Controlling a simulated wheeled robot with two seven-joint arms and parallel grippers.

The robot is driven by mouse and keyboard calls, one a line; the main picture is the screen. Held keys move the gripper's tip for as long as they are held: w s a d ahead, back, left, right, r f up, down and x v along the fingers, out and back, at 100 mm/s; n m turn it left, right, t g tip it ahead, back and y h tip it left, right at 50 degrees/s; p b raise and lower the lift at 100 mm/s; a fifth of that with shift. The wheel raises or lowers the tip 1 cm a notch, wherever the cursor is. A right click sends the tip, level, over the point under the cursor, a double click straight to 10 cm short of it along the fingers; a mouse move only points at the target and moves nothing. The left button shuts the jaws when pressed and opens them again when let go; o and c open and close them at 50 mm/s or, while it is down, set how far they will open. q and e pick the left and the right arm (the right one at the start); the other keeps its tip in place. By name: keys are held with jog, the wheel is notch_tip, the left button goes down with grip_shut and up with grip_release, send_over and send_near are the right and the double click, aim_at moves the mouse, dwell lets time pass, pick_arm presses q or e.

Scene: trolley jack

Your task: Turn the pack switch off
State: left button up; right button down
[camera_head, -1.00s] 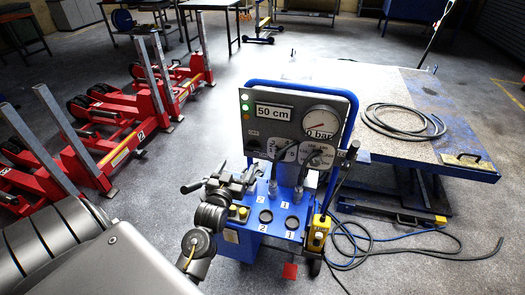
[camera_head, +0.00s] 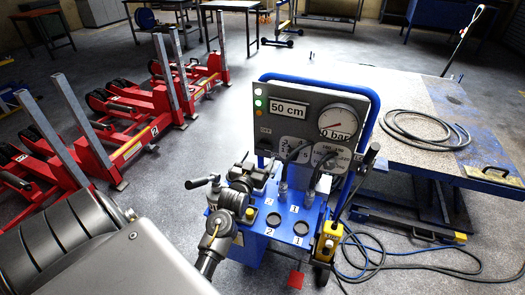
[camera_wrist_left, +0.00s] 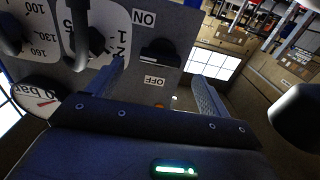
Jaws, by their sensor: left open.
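The pack is a blue wheeled cart with a grey upright panel (camera_head: 290,128). The panel carries a "50 cm" display (camera_head: 289,108) and a round gauge (camera_head: 343,118). In the left wrist view, the black pack switch (camera_wrist_left: 158,52) sits on the panel between an ON label (camera_wrist_left: 144,18) and an OFF label (camera_wrist_left: 153,82), both upside down. I cannot tell which side is pressed. My left gripper (camera_wrist_left: 160,75) is open, its two fingers spread on either side of the switch, apparently empty.
Black hoses rise from the cart's blue top (camera_head: 290,225). A yellow box (camera_head: 329,240) hangs at its right side. Red lifting columns (camera_head: 125,135) stand at left. A lift table (camera_head: 425,140) with a coiled hose stands at right; more hose lies on the floor.

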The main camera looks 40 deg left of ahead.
aim_at(263, 150)
pick_arm(q)
jog(key=x, duration=0.5)
jog(key=c, duration=1)
